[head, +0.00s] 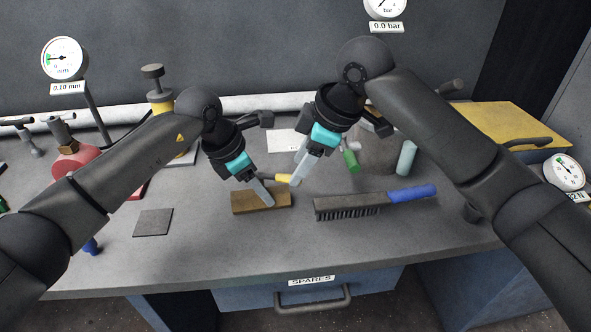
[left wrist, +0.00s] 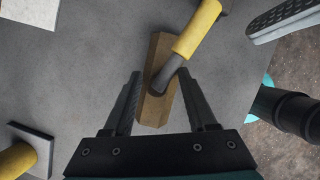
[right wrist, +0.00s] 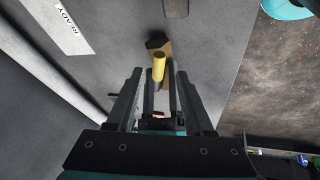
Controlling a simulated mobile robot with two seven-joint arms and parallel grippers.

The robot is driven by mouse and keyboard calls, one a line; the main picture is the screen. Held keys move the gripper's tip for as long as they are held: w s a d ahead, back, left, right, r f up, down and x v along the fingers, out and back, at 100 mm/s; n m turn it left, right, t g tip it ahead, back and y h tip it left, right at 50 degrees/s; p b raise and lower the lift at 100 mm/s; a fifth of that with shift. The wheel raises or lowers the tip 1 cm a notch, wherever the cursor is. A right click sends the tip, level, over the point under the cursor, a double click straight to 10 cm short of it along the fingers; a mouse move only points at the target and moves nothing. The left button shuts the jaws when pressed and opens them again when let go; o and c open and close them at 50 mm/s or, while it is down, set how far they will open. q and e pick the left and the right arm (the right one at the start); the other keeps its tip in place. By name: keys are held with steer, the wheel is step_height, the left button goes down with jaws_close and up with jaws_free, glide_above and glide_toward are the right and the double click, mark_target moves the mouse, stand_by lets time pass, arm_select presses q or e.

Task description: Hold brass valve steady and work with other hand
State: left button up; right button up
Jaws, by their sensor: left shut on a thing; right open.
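The brass valve is a brown-gold block (head: 245,205) lying on the bench, with a dark lever that has a yellow grip (head: 284,178). In the left wrist view the valve body (left wrist: 157,108) lies between my left fingers and the yellow grip (left wrist: 197,30) points to the upper right. My left gripper (head: 269,199) is shut on the valve body. My right gripper (head: 297,180) is open, with its fingertips close to the yellow grip. In the right wrist view the grip (right wrist: 158,66) lies between and just beyond the right fingertips (right wrist: 158,80); contact cannot be told.
A wire brush with a blue handle (head: 408,193) lies right of the valve. A dark square pad (head: 153,222) lies left. A white READY card (right wrist: 62,27), a green-handled tool (head: 350,160) and a pale cylinder (head: 406,158) sit behind. The front bench strip is clear above the SPARES drawer (head: 311,281).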

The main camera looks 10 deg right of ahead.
mark_target(280, 178)
steer(key=shift+x, duration=1.4)
steer(key=shift+c, duration=0.3)
jaws_close()
